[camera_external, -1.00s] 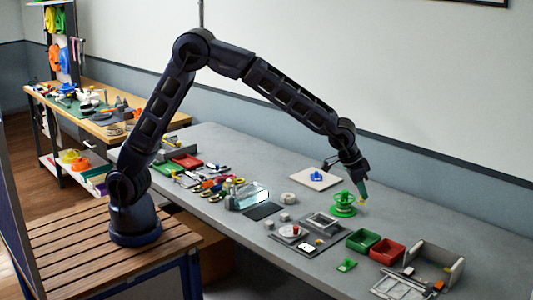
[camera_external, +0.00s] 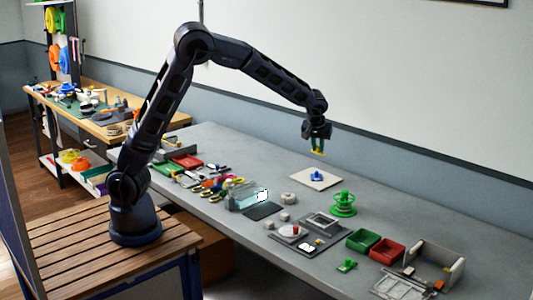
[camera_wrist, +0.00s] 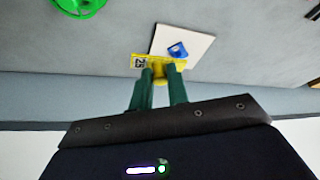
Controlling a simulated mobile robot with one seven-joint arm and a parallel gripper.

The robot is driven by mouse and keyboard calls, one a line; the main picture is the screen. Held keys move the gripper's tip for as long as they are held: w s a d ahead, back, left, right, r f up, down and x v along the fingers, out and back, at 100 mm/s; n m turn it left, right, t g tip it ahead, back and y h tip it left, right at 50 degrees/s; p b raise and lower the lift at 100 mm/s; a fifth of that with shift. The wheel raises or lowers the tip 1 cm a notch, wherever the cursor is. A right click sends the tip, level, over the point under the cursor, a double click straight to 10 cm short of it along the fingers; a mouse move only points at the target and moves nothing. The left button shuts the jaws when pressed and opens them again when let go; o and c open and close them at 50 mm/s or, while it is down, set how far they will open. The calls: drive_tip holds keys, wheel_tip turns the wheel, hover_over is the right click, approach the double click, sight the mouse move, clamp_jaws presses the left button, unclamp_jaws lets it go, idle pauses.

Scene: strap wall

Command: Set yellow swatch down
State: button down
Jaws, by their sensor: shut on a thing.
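The yellow swatch (camera_wrist: 158,62) is a small flat yellow piece with a dark printed mark at its left end in the wrist view. My gripper (camera_wrist: 160,75) is shut on it with green fingers. In the external view the swatch (camera_external: 319,153) is a small yellow bit at the tips of my gripper (camera_external: 318,147), held in the air above the back part of the table. Below it lies a white square board (camera_external: 310,180) with a blue object (camera_external: 317,176) on it.
A green spool-like stand (camera_external: 343,203) is right of the board. A grey tray (camera_external: 300,245), a green bin (camera_external: 362,240) and a red bin (camera_external: 387,251) stand nearer the front. Tools and a clear box (camera_external: 246,196) are to the left. Bare grey table surrounds the board.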

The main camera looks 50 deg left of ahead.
drive_tip(key=shift+a+f, duration=0.2)
drive_tip(key=shift+a, duration=0.1)
wheel_tip(320, 180, down, 20)
drive_tip(key=shift+w+r, duration=0.1)
drive_tip(key=shift+r, duration=0.1)
drive_tip(key=shift+f, duration=0.1)
drive_tip(key=c, duration=1.4)
unclamp_jaws()
drive_tip(key=shift+o, duration=0.2)
